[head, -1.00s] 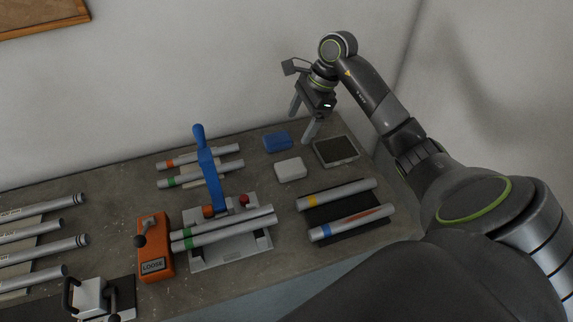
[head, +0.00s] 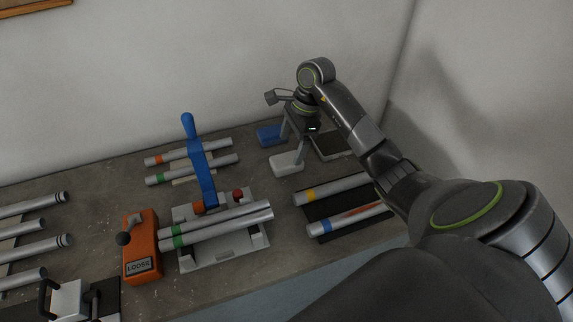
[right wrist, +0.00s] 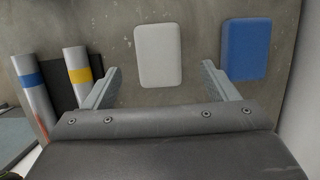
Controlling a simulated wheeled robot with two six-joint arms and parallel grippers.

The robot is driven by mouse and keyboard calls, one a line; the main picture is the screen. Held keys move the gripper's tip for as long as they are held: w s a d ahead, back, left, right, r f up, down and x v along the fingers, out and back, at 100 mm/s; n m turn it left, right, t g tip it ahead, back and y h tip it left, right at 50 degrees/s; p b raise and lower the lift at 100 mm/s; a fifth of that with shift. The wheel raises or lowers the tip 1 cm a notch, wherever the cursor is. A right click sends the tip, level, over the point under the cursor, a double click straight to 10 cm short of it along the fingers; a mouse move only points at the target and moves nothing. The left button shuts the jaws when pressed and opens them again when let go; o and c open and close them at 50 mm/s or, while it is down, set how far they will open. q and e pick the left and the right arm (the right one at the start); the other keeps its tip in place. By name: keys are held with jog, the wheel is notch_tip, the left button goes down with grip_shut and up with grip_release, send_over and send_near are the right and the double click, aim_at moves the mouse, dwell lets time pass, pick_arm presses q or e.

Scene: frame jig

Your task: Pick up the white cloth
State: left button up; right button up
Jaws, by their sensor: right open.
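The white cloth (head: 284,165) is a small folded pad with rounded corners, lying flat on the grey bench. In the right wrist view the white cloth (right wrist: 158,56) lies just ahead of the fingertips, roughly centred between them. My right gripper (head: 292,150) points down above the cloth, its jaws apart and empty. In the right wrist view the gripper (right wrist: 158,75) shows a finger on each side, with no visible contact with the cloth. My left gripper is not in view.
A blue pad (head: 268,135) lies close behind the cloth; a dark tray (head: 345,153) is to the right. Two tubes rest on a black mat (head: 343,209) in front. A jig with a blue lever (head: 203,168) and an orange LOOSE box (head: 142,249) stand to the left.

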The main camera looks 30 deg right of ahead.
aim_at(288, 159)
jog(key=p+x, duration=0.3)
jog(key=x, duration=0.2)
jog(key=shift+s+d, duration=0.1)
jog(key=shift+d, duration=0.05)
jog(key=shift+f, duration=0.35)
jog(key=shift+c, duration=0.4)
jog(key=c, duration=1)
